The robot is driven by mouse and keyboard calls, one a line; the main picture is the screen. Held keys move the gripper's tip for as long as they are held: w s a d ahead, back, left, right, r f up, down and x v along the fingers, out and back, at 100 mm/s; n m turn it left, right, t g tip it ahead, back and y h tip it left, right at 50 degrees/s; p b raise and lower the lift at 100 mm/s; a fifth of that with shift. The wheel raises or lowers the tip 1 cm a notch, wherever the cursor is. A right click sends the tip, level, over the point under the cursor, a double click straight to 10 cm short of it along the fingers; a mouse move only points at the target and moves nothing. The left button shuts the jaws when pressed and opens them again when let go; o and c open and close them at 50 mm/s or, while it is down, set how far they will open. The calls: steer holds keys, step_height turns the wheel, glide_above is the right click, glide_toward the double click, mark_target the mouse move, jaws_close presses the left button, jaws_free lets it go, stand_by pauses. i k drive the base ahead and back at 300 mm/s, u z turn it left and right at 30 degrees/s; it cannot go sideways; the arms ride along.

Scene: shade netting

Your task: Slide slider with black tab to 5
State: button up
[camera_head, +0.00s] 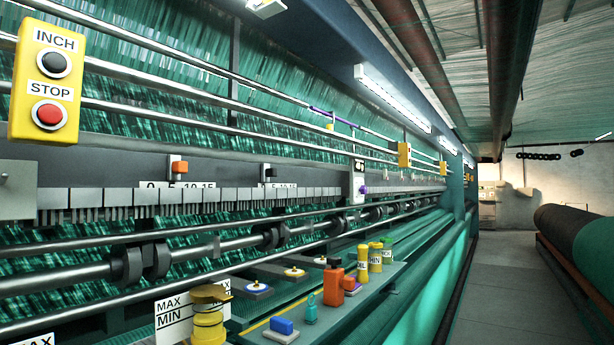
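The slider with the black tab (267,171) sits on the grey rail of the netting machine, near the middle of the view. A white scale plate (285,185) lies just behind and below it. The marks 10 and 15 show to the right of the slider. The lower marks are covered or too small to read, so its exact setting cannot be told. A similar slider with an orange tab (178,166) stands farther left, near the 5 of its own 0 to 15 scale (200,184). My gripper is not in view.
A yellow INCH/STOP box (47,82) hangs at the near left. Long bars (215,246) run in front of and below the sliders. A shelf (345,308) below holds an orange bottle (333,283) and yellow containers (375,258). The aisle (490,290) at right is clear.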

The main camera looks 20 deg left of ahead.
mark_target(267, 171)
steer(key=z, duration=0.3)
steer(key=i, duration=0.3)
steer(key=u, duration=2.35)
